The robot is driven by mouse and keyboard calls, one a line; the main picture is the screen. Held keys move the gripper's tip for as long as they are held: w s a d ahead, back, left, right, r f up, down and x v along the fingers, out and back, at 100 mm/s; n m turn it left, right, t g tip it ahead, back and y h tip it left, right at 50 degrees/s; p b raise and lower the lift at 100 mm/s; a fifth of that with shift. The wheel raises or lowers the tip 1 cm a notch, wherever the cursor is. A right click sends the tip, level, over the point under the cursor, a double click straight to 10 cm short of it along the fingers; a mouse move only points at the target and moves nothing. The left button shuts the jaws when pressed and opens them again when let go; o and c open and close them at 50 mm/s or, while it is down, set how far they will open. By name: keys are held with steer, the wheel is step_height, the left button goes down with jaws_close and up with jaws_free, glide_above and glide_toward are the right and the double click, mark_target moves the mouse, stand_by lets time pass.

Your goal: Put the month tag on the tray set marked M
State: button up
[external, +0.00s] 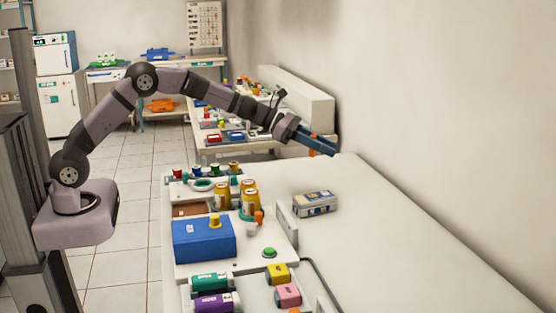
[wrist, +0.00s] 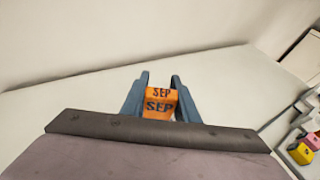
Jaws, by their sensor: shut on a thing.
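My gripper (external: 322,143) is stretched out over the far end of the white table, near the wall. In the wrist view my gripper (wrist: 159,90) is shut on an orange month tag (wrist: 160,104) marked SEP. The tag sits between the two blue-grey fingers, with bare table behind it. In the external view only a small orange bit of the tag (external: 312,152) shows beside the fingers. I cannot make out a tray set marked M in either view.
The white table (external: 400,240) is bare on its right side. A grey case (external: 314,204), a blue box (external: 204,239), amber jars (external: 222,195), green (external: 210,282) and purple (external: 216,303) rolls, and yellow (external: 277,274) and pink (external: 288,295) blocks stand at the left. A cluttered bench (external: 225,150) lies behind.

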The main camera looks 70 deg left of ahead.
mark_target(316, 200)
steer(key=s+d+m+g+h, duration=0.2)
steer(key=s+d+m+h, duration=0.1)
steer(key=s+d, duration=0.25)
steer(key=shift+w+d+f+p, duration=0.1)
steer(key=shift+w+f+p, duration=0.1)
steer(key=shift+f, duration=1.5)
steer(key=shift+w+d+f+p, duration=0.1)
steer(key=shift+w+f+p, duration=0.1)
steer(key=shift+f, duration=1.5)
steer(key=shift+w+f+p, duration=0.1)
steer(key=shift+w+f, duration=0.1)
steer(key=shift+f, duration=1.5)
steer(key=shift+f+b, duration=0.25)
steer(key=shift+b, duration=0.15)
steer(key=o, duration=1)
steer(key=shift+r+p, duration=0.2)
steer(key=shift+p, duration=0.1)
steer(key=shift+r, duration=0.15)
steer(key=b+v, duration=0.2)
steer(key=v, duration=1)
steer(key=shift+b, duration=0.35)
